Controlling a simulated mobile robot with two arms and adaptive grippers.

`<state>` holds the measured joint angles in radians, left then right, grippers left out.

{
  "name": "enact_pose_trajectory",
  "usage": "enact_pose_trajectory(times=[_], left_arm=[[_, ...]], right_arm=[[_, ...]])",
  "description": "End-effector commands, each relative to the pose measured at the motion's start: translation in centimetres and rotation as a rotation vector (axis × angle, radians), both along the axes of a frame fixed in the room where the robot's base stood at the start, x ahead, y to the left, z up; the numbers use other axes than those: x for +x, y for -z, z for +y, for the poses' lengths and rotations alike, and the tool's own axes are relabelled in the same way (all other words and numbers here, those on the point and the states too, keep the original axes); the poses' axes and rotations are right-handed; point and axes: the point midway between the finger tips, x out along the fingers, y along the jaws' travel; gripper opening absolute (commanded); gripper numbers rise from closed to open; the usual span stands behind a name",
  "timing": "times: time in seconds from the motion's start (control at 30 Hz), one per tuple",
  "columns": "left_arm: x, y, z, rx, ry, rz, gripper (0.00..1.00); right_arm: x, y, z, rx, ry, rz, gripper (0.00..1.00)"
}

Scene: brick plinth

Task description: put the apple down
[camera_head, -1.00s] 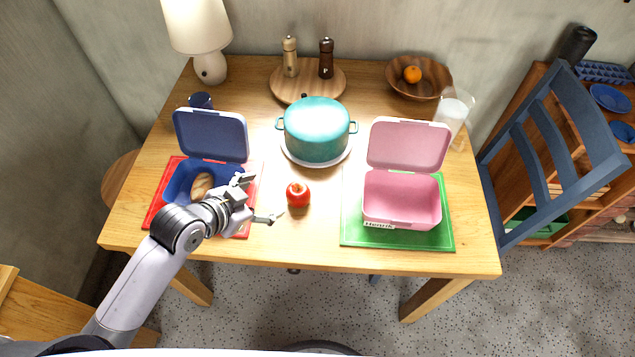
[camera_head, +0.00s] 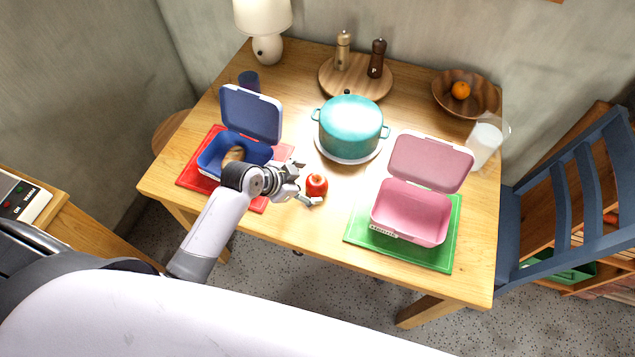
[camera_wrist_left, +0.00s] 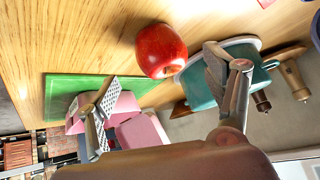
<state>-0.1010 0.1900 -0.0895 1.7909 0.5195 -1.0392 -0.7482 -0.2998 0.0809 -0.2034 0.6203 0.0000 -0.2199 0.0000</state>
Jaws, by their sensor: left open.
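A red apple (camera_head: 317,185) sits on the wooden table, between the blue lunch box and the pink lunch box. My left gripper (camera_head: 309,182) is open, with its fingers close to the apple's left side. In the left wrist view the apple (camera_wrist_left: 161,51) shows whole, beyond and between the two spread fingers (camera_wrist_left: 165,95). Nothing is held between the fingers. I cannot tell whether a finger touches the apple. My right gripper is in neither view.
An open blue lunch box (camera_head: 209,154) with bread stands on a red mat (camera_head: 190,177). An open pink lunch box (camera_head: 408,213) stands on a green mat (camera_head: 400,254). A teal pot (camera_head: 350,127) stands behind the apple. The table's front edge is clear.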

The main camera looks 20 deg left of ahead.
Motion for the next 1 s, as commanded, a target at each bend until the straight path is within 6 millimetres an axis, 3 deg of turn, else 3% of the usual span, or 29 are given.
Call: enact_pose_trajectory(times=[0.27, 0.6, 0.9, 1.0], left_arm=[[1.0, 1.3, -0.7, 0.000, 0.000, 0.002, 0.76], [3.3, 4.3, -2.0, -0.001, -0.001, 0.000, 0.76], [3.4, 4.6, -2.0, 0.002, -0.001, -0.002, 0.76], [3.4, 4.6, -2.0, 0.002, 0.000, 0.000, 0.69]], right_arm=[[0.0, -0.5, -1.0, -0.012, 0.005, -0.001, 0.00], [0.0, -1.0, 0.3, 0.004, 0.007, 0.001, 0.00], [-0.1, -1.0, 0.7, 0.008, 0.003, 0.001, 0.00], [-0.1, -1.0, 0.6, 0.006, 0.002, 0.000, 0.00]])
